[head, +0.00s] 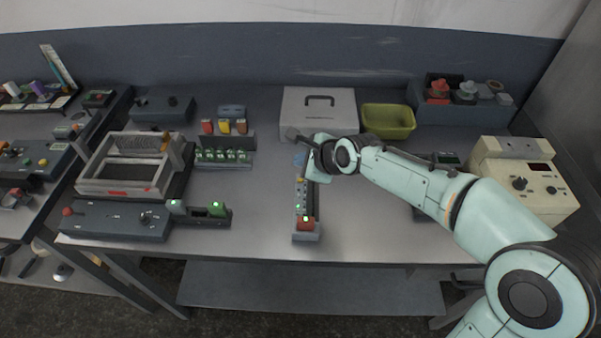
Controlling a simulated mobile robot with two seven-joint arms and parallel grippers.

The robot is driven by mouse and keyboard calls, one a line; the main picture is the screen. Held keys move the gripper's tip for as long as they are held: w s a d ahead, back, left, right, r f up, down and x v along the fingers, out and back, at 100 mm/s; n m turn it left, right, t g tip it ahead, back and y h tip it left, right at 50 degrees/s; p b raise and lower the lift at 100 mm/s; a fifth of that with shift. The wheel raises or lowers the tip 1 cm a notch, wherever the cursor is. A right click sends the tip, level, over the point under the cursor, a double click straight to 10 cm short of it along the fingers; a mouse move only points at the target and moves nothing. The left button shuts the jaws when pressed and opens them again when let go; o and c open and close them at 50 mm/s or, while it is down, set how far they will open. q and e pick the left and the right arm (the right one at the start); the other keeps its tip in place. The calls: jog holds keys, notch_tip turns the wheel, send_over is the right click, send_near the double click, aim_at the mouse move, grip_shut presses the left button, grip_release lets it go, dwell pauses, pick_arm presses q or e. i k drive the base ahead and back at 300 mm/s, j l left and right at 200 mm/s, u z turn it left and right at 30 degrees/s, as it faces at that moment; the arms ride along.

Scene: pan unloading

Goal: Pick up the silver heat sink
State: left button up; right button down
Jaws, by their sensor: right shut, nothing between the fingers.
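I cannot clearly make out a silver heat sink. A grey, ribbed-looking block (140,143) at the back of the pale open-topped pan (119,186) on the left may be it, but it is too small to be sure. My right gripper (293,134) is at the middle of the bench, in front of the white case and well to the right of the pan. It is shut and holds nothing; its fingertips are small and hard to see. My left gripper is not in view.
A strip with lit buttons (306,210) stands just below my right gripper. A white case (318,109), a yellow-green bin (388,119) and a beige meter box (527,184) stand behind and to the right.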

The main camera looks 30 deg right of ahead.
aim_at(130, 145)
jog(key=k+l, duration=0.15)
jog(key=k, duration=0.35)
jog(key=k+l, duration=0.1)
jog(key=k, duration=0.4)
